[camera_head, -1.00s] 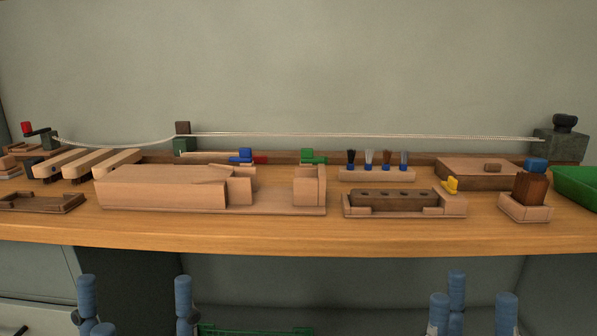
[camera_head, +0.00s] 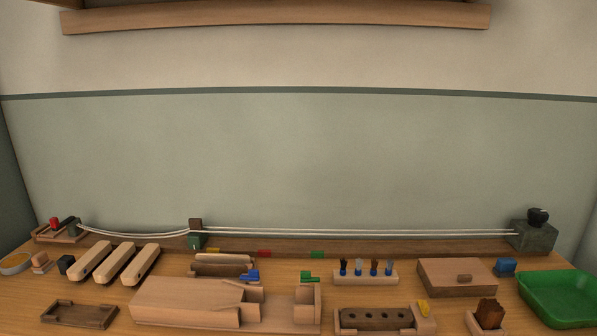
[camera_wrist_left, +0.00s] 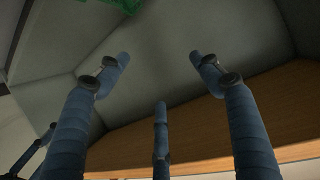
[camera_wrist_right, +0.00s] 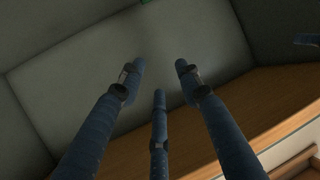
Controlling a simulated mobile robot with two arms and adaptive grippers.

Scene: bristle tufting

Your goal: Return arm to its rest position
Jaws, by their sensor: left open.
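My left gripper (camera_wrist_left: 160,72) shows in the left wrist view with its blue fingers spread and nothing between them. My right gripper (camera_wrist_right: 160,73) shows in the right wrist view, also with its fingers apart and empty. Both hang in free air with a wooden bench edge (camera_wrist_left: 230,140) to the lower right in the left wrist view. The bench edge also shows in the right wrist view (camera_wrist_right: 270,125). Neither gripper shows in the head view now.
The bench holds a large wooden fixture (camera_head: 185,303), a bristle holder (camera_head: 365,277) with several tufts, a dark drilled block (camera_head: 375,318), a wooden box (camera_head: 457,277), a green tray (camera_head: 560,300) and an empty brown tray (camera_head: 80,315). A white cord (camera_head: 350,232) runs along the back.

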